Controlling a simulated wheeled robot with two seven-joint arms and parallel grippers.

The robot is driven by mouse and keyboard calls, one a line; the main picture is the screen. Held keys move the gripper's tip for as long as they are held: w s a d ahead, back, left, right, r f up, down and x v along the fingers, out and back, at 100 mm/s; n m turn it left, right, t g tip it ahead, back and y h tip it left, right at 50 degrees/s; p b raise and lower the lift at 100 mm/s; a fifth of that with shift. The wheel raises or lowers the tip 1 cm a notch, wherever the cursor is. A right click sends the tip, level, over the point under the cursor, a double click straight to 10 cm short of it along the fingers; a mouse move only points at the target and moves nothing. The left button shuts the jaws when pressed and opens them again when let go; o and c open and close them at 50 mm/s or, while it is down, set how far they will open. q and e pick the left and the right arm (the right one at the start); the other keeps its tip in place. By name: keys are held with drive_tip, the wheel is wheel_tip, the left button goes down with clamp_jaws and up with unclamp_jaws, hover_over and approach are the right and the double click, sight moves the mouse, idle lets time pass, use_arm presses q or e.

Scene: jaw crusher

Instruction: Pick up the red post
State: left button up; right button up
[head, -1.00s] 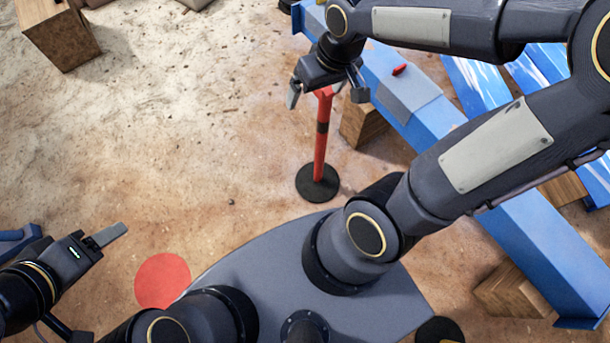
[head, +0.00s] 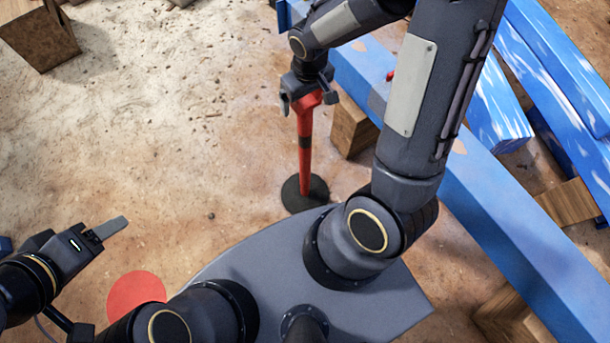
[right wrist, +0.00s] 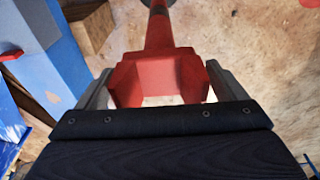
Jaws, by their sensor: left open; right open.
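The red post (head: 305,135) stands upright on a round black base (head: 304,193) on the sandy floor. It has a dark band partway down and a wider red head. My right gripper (head: 304,103) is at the top of the post, its fingers apart. In the right wrist view the post's red head (right wrist: 158,78) lies between the two open fingers, with the shaft running away to the top of the picture. I cannot tell whether a finger touches it. My left gripper (head: 108,229) is at the lower left, open and empty, far from the post.
A long blue beam (head: 480,205) lies on wooden blocks (head: 352,128) to the right of the post. More blue beams lie further right. A red disc (head: 136,296) is on the floor at lower left. A wooden box (head: 40,38) stands at upper left; sandy floor between is clear.

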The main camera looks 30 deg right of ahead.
clamp_jaws()
drive_tip(key=shift+w+r, duration=0.1)
idle(0.7)
